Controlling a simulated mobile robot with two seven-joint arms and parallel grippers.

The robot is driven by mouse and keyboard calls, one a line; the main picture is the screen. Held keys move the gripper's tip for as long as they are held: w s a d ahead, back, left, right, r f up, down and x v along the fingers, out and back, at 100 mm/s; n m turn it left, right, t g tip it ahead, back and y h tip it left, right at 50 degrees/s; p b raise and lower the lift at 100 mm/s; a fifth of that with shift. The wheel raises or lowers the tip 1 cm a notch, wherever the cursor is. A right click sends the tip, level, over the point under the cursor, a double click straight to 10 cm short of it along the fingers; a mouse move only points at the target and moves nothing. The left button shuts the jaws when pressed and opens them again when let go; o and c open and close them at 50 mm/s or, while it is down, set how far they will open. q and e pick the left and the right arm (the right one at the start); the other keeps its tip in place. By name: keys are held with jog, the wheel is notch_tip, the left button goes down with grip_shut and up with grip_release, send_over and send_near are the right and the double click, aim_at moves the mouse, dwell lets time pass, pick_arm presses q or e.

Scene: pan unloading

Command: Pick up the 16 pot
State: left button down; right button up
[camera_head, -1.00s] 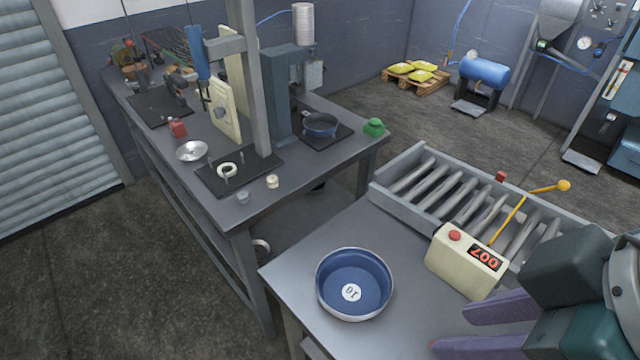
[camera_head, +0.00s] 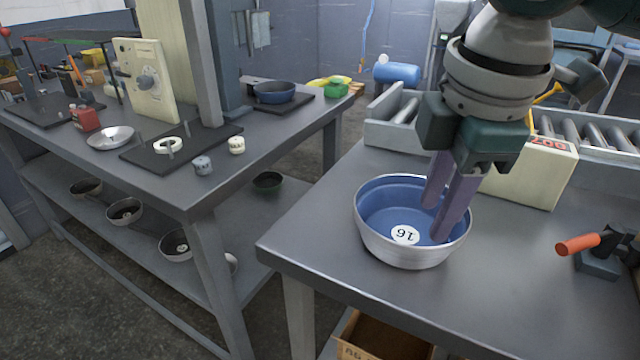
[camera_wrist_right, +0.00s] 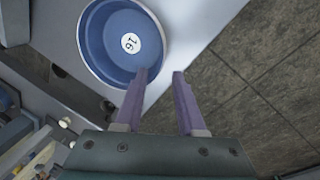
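The 16 pot (camera_head: 385,238) is a round pan with a blue inside and a pale metal outside. It stands upright on the near grey table, with a white label reading 16 on its floor. It also shows in the right wrist view (camera_wrist_right: 103,48). My right gripper (camera_head: 435,220) points down at the pot's right part, its two purple fingers apart. In the wrist view, one fingertip of this gripper (camera_wrist_right: 159,74) overlaps the pot's rim and the other lies outside it. Nothing is between the fingers. Contact with the pot cannot be told. My left gripper is out of view.
An orange-handled tool (camera_head: 590,245) is at the right. A workbench (camera_head: 195,190) with shelved bowls stands left, across a gap. The front table area is clear.

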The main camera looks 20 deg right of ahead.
aim_at(419, 248)
jog(key=x, duration=0.7)
jog(key=shift+s+a+b, duration=0.2)
jog(key=shift+b, duration=0.2)
jog(key=shift+w+f, duration=0.15)
jog(key=shift+f, duration=0.35)
grip_shut()
dwell(0.5)
